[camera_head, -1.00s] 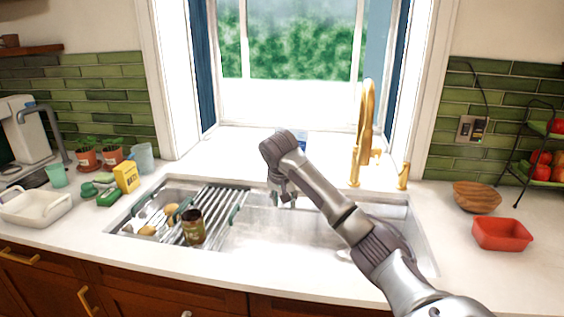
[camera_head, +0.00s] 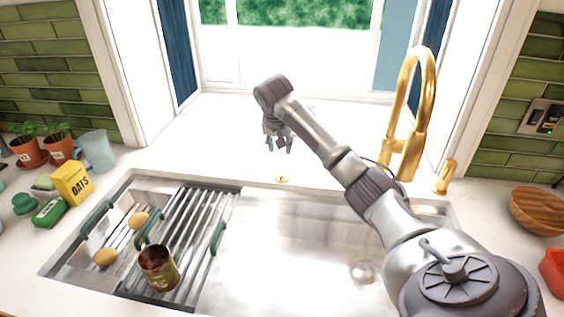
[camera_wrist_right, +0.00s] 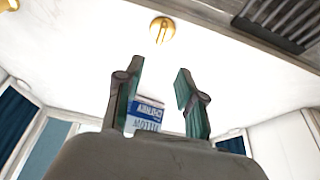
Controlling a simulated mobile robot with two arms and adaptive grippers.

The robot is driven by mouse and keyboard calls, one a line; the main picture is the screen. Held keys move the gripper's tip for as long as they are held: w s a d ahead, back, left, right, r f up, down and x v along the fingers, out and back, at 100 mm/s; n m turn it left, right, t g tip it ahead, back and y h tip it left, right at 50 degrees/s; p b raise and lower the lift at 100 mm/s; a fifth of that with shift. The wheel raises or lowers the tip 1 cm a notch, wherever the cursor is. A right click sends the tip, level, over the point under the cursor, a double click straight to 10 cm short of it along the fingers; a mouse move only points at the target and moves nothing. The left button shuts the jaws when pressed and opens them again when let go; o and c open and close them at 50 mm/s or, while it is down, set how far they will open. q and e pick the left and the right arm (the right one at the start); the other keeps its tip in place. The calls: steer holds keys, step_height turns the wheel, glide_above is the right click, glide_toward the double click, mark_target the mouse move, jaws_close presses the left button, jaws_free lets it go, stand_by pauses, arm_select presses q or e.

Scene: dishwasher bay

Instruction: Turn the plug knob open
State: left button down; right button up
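The plug knob is a small gold knob (camera_head: 283,179) on the white counter strip behind the sink. It also shows at the top of the right wrist view (camera_wrist_right: 162,29), upside down relative to the head view. My right gripper (camera_head: 279,147) hangs just above and behind the knob in the head view. Its two green-padded fingers (camera_wrist_right: 160,66) are apart in the wrist view, with nothing between them, and they do not touch the knob. My left gripper is not in view.
A tall gold faucet (camera_head: 421,110) stands right of my arm. A blue and white package (camera_wrist_right: 146,113) shows beyond the fingers. The steel sink (camera_head: 275,235) holds a rack (camera_head: 195,225) with a jar (camera_head: 159,267). The counter around the knob is clear.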

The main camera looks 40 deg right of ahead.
mark_target(283, 170)
steer(key=p+x, duration=0.1)
steer(key=x, duration=1.1)
steer(key=shift+s+f, duration=0.15)
steer(key=shift+f, duration=0.15)
jaws_close()
